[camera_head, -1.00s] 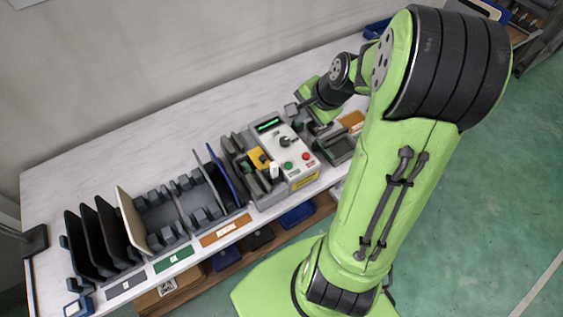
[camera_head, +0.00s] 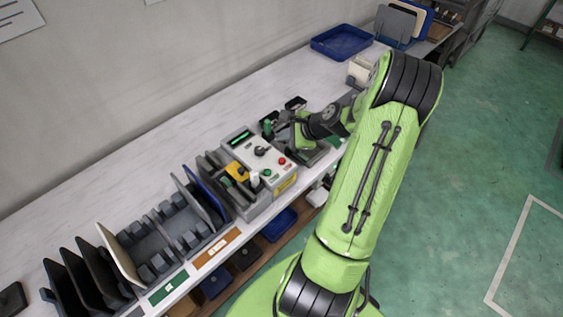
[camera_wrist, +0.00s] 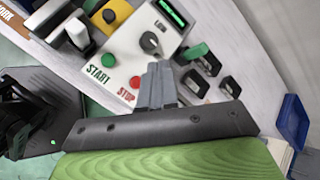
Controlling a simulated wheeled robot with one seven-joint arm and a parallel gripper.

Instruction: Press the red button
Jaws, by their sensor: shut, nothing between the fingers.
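The red button (camera_head: 282,160) is a small round knob on the near right corner of a pale control box (camera_head: 263,153). In the wrist view the red button (camera_wrist: 135,82) sits beside the label STOP, just left of my gripper (camera_wrist: 160,68). The fingers are together and empty, over or close in front of the box's edge. I cannot tell their height above the panel, and no contact with the button shows. A green button (camera_wrist: 107,60) labelled START lies left of the red one, with a black rotary knob (camera_wrist: 151,42) beyond.
A yellow-based mushroom button (camera_head: 238,171) and dark holders stand left of the box. A tray rack with upright panels (camera_head: 120,256) is further left. Dark clips and a green part (camera_wrist: 195,51) lie right of the box.

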